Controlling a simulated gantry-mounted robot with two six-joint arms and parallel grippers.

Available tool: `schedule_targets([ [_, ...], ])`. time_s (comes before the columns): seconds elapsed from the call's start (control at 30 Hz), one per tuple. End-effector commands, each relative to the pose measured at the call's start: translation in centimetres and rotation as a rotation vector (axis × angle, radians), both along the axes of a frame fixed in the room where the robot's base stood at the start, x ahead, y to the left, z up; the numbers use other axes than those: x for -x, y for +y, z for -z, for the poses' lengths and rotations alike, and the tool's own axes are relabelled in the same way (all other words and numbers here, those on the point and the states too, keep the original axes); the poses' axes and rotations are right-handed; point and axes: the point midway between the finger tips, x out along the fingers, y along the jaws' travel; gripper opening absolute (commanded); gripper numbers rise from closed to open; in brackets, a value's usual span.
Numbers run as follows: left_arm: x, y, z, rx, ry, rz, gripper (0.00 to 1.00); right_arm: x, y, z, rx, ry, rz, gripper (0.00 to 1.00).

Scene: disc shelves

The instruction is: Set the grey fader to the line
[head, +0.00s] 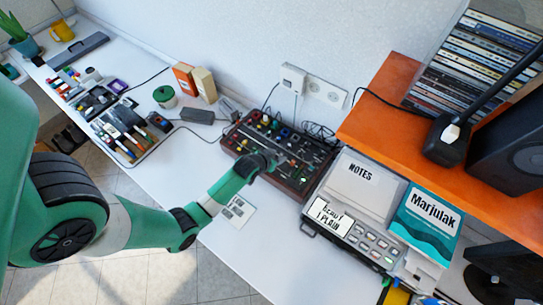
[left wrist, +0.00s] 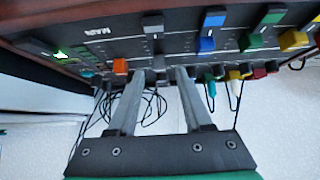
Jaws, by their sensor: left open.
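The mixer (head: 300,178) is a dark panel in a wooden case, with coloured knobs and faders. My left gripper (head: 268,158) is over the right part of its panel, coming in from the front left. In the left wrist view my left gripper (left wrist: 162,73) is open, its two fingertips close to the panel. A grey cap (left wrist: 158,63) shows between the fingertips, and another grey cap (left wrist: 152,23) lies further along the panel. I cannot tell which is the grey fader, or whether the fingers touch anything. My right gripper is not in view.
Beside the gripper are an orange cap (left wrist: 120,66) and a blue cap (left wrist: 206,45). A grey device (head: 345,215) with notes and a teal book (head: 425,215) stands right of the mixer. An orange shelf (head: 400,125) overhangs behind.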

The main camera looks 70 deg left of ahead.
Motion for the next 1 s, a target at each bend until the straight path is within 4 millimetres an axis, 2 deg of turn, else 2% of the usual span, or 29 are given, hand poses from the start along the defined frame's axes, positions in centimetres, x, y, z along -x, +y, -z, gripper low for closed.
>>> schedule_targets([
  [0.03, 0.8, -0.6, -1.4, -0.001, 0.000, 0.001, 0.50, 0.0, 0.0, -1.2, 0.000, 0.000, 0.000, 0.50],
  [0.1, 1.8, -1.3, -2.7, -0.001, 0.000, 0.001, 0.50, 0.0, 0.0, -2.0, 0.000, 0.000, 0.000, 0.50],
  [0.37, 4.7, -3.3, -6.0, 0.000, 0.000, 0.000, 0.50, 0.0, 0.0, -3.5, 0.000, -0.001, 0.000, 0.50],
  [1.0, 5.2, -3.6, -6.4, 0.000, 0.000, 0.000, 0.50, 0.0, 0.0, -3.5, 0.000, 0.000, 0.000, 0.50],
])
